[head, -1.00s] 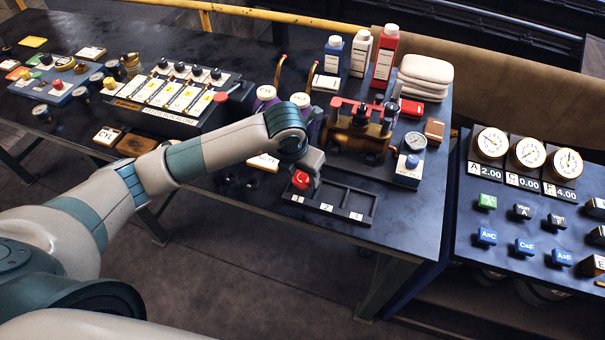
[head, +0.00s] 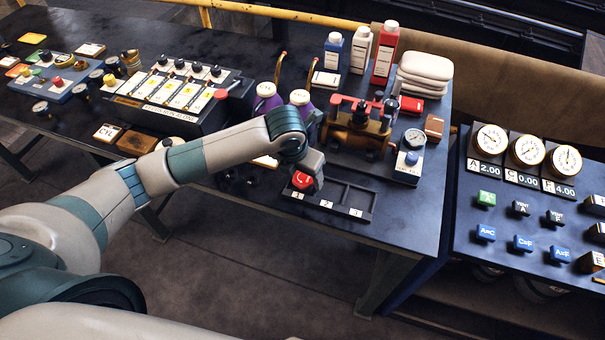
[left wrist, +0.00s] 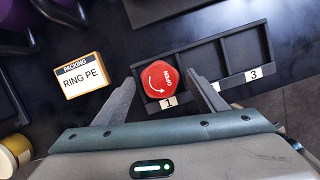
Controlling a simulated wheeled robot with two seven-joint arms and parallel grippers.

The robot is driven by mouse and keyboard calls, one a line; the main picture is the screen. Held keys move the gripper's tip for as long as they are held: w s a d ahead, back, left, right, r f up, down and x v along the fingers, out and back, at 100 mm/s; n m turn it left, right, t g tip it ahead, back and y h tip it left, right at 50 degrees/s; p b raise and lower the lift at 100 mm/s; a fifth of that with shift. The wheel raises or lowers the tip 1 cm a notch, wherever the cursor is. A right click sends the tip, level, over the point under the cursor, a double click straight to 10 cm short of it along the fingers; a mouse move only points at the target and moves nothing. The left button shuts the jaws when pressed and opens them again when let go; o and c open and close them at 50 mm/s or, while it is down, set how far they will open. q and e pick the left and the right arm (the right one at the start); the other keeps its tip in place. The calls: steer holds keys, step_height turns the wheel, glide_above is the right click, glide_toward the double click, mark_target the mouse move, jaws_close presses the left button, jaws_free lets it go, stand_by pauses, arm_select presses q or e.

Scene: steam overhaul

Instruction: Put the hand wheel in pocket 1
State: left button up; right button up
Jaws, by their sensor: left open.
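The red hand wheel (left wrist: 160,79), marked OPEN with a curved arrow, sits in pocket 1 of a dark three-pocket tray (left wrist: 266,47). In the head view the hand wheel (head: 302,180) is at the left end of the tray (head: 368,203), below my left gripper (head: 306,176). In the left wrist view my left gripper (left wrist: 160,88) is open, with one finger on each side of the wheel and a gap to it. Pockets 2 and 3 look empty. The wheel's underside is hidden. My right gripper is not in view.
A bronze valve assembly (head: 357,132) and a pressure gauge block (head: 409,160) stand behind the tray. A yellow-edged packing box (left wrist: 83,77) lies left of it. The bench (head: 420,218) is clear right of the tray. A gauge panel (head: 520,240) stands further right.

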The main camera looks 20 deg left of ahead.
arm_select(q)
steer(key=shift+r, duration=0.15)
steer(key=shift+r, duration=0.1)
steer(key=b+v, duration=0.4)
steer(key=v, duration=0.7)
steer(key=shift+r, duration=0.45)
stand_by(1.7)
